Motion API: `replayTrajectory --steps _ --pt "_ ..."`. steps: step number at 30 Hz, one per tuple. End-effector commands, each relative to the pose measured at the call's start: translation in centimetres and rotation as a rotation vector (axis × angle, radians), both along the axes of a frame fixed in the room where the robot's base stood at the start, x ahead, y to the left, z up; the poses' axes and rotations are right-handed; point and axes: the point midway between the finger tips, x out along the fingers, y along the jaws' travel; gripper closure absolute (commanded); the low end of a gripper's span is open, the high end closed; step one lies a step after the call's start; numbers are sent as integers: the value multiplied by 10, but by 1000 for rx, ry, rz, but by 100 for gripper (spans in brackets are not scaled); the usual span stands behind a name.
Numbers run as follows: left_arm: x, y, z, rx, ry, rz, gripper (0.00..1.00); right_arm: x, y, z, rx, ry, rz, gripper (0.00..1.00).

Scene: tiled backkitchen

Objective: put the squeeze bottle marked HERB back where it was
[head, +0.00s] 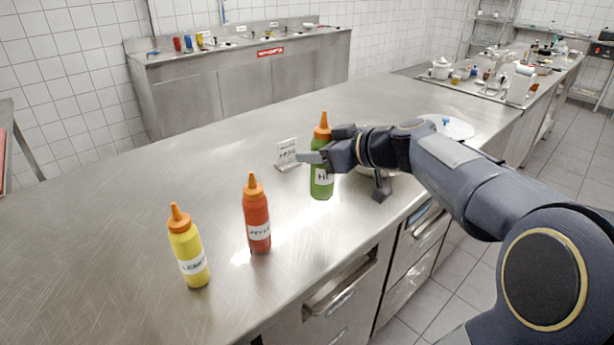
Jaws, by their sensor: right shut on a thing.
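The green squeeze bottle (321,184) with an orange cap stands upright on or just above the steel counter. Its white label shows "HE", and the rest is hidden. My right gripper (322,154) reaches in from the right and is shut on the bottle's upper body. I cannot tell whether the bottle's base touches the counter. A small white card (287,153) with blurred lettering stands just left of and behind the bottle. My left gripper is not in view.
A red bottle (257,221) and a yellow bottle (188,249), both upright with orange caps, stand to the front left. A white round plate (458,129) lies behind my right arm. The counter (120,180) is bare at left. Drawers (340,293) line its front.

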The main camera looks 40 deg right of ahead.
Motion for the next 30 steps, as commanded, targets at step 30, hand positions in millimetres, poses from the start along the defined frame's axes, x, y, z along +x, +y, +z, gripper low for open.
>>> replayTrajectory --steps 30 --pt "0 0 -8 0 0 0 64 43 -10 -88 -1 0 -1 63"
